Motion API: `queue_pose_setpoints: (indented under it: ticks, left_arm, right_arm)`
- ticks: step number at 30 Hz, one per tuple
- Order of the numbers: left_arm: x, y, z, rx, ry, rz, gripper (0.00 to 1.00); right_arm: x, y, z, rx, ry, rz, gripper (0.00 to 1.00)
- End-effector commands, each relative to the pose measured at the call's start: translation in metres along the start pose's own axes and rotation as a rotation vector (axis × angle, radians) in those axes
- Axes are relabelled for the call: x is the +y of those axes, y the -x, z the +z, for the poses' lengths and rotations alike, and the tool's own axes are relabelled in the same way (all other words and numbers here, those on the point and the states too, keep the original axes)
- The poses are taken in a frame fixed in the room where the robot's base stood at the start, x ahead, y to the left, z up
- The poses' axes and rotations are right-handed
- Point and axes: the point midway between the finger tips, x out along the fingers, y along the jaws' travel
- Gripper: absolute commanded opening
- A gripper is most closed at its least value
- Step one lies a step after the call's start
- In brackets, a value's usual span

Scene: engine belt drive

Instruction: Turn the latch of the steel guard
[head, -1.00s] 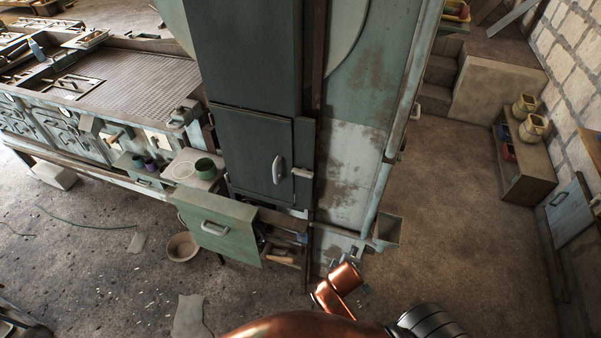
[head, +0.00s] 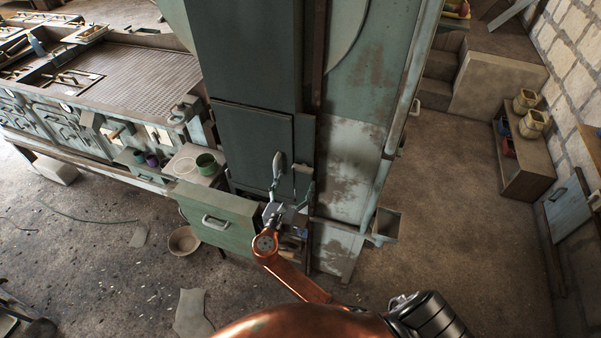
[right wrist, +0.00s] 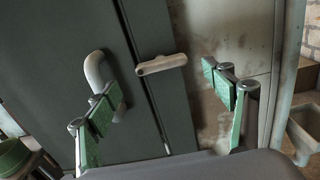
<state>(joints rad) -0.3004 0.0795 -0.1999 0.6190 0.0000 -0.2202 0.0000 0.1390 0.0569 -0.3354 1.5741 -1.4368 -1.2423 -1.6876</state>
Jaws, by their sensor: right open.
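The steel guard (head: 252,150) is a dark green door on the tall cabinet, and it looks closed. It carries a pale curved handle (head: 277,166). The latch (head: 303,170) is a short pale bar at its right edge, partly hidden by my gripper in the head view. In the right wrist view the latch (right wrist: 161,64) lies slightly tilted across the door's edge, and the handle (right wrist: 97,72) is left of it. My right gripper (right wrist: 166,97) is open and empty, with the latch between and beyond its fingers. In the wrist view its left finger overlaps the handle's lower end; contact is unclear.
An open green drawer (head: 217,217) juts out below the door, close to my right gripper (head: 291,194). A green cup (head: 206,164) stands on a ledge at left. A vertical pipe and a small metal hopper (head: 386,226) are at right.

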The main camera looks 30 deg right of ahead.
Motion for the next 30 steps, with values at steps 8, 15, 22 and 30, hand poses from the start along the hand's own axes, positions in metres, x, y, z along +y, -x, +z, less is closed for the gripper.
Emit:
queue_pose_setpoints:
  ticks: [8, 15, 22, 30]
  left_arm:
    - [0.000, 0.013, -0.002, 0.002, 0.000, 0.000, 0.40]
    - [0.000, 0.014, -0.003, 0.002, 0.000, 0.000, 0.40]
    - [0.000, 0.014, -0.003, 0.002, 0.000, 0.000, 0.40]
    - [0.000, 0.014, -0.003, 0.003, 0.000, 0.000, 0.40]
  right_arm:
    - [-0.001, -0.039, 0.001, 0.002, 0.000, -0.002, 0.75]
    - [-0.001, -0.048, -0.001, 0.003, -0.003, -0.001, 0.75]
    - [-0.001, -0.047, -0.001, 0.003, -0.003, -0.001, 0.71]
    - [-0.001, -0.047, -0.001, 0.004, -0.003, -0.001, 0.52]
